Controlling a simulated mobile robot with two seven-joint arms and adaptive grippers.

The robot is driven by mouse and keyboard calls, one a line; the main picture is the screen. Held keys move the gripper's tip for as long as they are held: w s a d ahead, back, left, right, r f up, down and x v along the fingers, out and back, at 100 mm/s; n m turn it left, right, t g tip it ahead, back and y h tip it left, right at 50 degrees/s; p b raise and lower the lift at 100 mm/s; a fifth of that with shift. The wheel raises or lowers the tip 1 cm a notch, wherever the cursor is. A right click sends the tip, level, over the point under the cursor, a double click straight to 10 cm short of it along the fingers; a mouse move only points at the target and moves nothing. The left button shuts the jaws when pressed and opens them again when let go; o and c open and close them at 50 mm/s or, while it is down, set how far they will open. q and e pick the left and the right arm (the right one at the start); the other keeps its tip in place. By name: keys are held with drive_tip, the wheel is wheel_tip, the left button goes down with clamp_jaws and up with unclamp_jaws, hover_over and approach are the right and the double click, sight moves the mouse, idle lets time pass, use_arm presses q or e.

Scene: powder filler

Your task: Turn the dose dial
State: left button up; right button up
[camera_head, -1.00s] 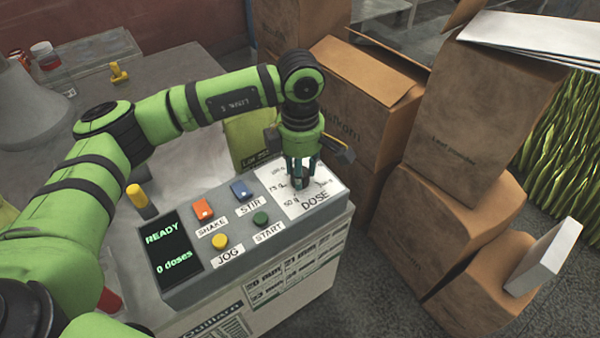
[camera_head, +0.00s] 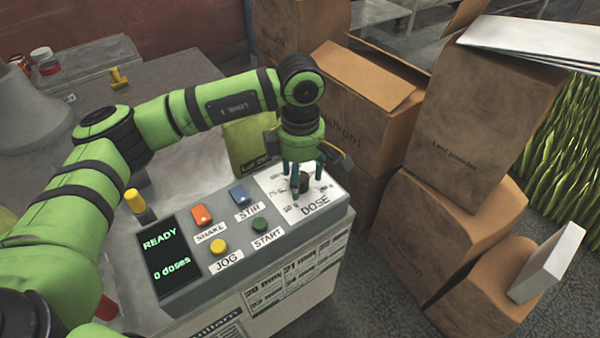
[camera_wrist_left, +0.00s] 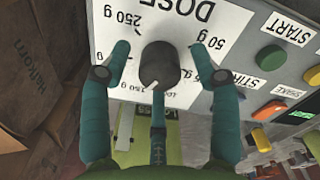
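The dose dial (camera_head: 305,181) is a dark round knob on a white plate marked DOSE at the right end of the grey control panel (camera_head: 186,299). My left gripper (camera_head: 302,176) is above it, pointing down. In the left wrist view its fingers are spread around the dial (camera_wrist_left: 160,66), with visible gaps at the left and right. Whether the third finger, below the dial in that view, touches it is unclear. Marks for 250 g and 50 g show on either side. My right gripper is not in view.
The panel also has an orange SHAKE switch (camera_head: 202,215), a blue STIR switch (camera_head: 239,194), a yellow JOG button (camera_head: 218,246) and a green START button (camera_head: 260,224). The display (camera_head: 168,256) reads READY, 0 doses. Cardboard boxes (camera_head: 455,228) stand close at the right.

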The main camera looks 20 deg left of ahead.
sight(300, 176)
use_arm(q)
wheel_tip(300, 176, up, 12)
idle(0.6)
